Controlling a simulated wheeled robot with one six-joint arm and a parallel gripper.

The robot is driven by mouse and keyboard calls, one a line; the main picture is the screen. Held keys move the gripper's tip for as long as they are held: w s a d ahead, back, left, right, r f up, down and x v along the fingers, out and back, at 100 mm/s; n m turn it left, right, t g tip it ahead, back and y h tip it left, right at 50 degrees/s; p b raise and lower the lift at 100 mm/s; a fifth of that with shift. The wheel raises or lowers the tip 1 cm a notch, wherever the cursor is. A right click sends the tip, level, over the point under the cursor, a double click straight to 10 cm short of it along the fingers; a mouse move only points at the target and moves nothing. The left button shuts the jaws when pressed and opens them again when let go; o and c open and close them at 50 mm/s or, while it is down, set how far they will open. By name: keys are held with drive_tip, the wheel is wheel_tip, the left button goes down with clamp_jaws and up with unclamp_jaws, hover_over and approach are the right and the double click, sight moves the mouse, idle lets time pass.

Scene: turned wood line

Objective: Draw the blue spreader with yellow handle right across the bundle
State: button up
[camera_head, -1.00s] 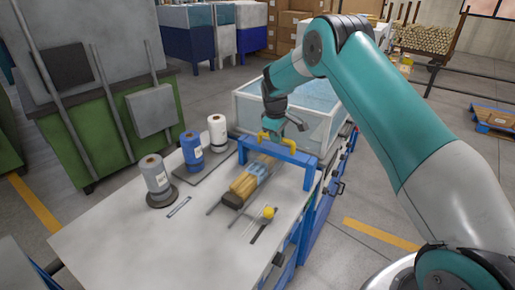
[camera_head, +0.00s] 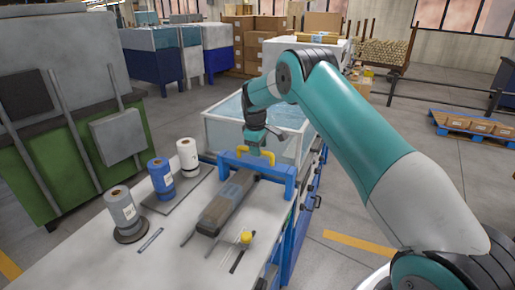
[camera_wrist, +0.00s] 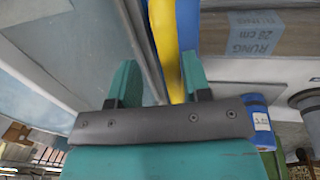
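The blue spreader (camera_head: 277,175) stands like a low bridge at the far end of the bundle, its yellow handle (camera_head: 268,157) on top. The bundle (camera_head: 222,208) lies lengthwise on the white table and looks dull grey. A blue label marked rung blanks, 28 cm (camera_wrist: 251,38) shows in the wrist view. My gripper (camera_head: 257,146) points down at the handle. In the wrist view the yellow handle (camera_wrist: 162,35) passes between the teal fingers (camera_wrist: 160,85), close to the right one, with a gap to the left one. Contact cannot be made out.
Grey, blue and white rolls (camera_head: 160,172) stand on the table left of the bundle. A small yellow knob (camera_head: 246,237) lies nearer, by thin rods. A clear-walled bin (camera_head: 215,130) stands behind the spreader.

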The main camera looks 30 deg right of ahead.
drive_tip(key=shift+a, duration=0.35)
drive_tip(key=shift+a+r, duration=0.15)
drive_tip(key=shift+r, duration=0.25)
drive_tip(key=b+v, duration=0.2)
drive_tip(key=v, duration=1.4)
drive_tip(key=shift+r+b, duration=0.35)
drive_tip(key=shift+b, duration=0.05)
drive_tip(key=shift+s, duration=0.1)
drive_tip(key=s+a+r+y, duration=0.1)
drive_tip(key=s+a+r, duration=0.1)
drive_tip(key=s+a, duration=0.5)
drive_tip(key=s+a+r+y, duration=0.1)
drive_tip(key=s+a+r, duration=0.1)
drive_tip(key=s+a, duration=0.6)
drive_tip(key=s+a+f+y, duration=0.2)
drive_tip(key=s+a, duration=0.1)
drive_tip(key=s, duration=1)
drive_tip(key=s+a+f+g+y, duration=0.1)
drive_tip(key=s+a+f+y, duration=0.1)
drive_tip(key=s, duration=1.2)
drive_tip(key=shift+s+a, duration=0.25)
drive_tip(key=shift+a, duration=0.25)
